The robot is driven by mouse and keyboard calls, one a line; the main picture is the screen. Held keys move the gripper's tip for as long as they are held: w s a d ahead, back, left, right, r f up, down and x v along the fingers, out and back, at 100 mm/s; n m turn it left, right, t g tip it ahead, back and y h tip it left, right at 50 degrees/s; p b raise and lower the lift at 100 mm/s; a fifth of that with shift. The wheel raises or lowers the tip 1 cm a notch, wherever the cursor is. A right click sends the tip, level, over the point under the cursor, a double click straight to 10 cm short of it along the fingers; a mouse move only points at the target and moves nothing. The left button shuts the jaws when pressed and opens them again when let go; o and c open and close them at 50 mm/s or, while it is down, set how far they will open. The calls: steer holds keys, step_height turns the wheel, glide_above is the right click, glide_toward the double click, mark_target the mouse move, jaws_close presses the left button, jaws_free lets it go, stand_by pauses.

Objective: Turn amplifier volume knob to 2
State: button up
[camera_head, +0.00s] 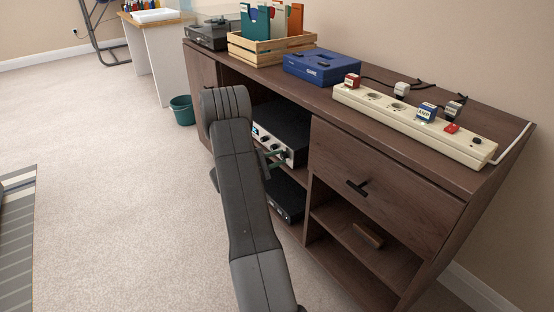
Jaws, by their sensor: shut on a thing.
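The amplifier (290,127) has a black top and a silver front, and stands on the upper open shelf of the brown cabinet. My gripper (277,157) is at the right part of its front, partly hidden behind my arm. Its thin fingers are shut on a small dark knob (285,155), which appears to be the volume knob. The knob's pointer and scale marks are too small to read. My arm hides part of the amplifier's front.
The cabinet (450,183) has a closed drawer with a dark handle (357,189) right of the amplifier. A black device (285,196) sits on the shelf below. A power strip (415,122) lies on top.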

steer(key=o, duration=1)
steer(key=p+v, duration=0.3)
steer(key=v, duration=1.1)
steer(key=b+x, duration=0.3)
steer(key=x, duration=1)
steer(key=shift+w+d, duration=0.15)
steer(key=shift+d, duration=0.05)
steer(key=shift+w+d, duration=0.15)
steer(key=shift+d, duration=0.05)
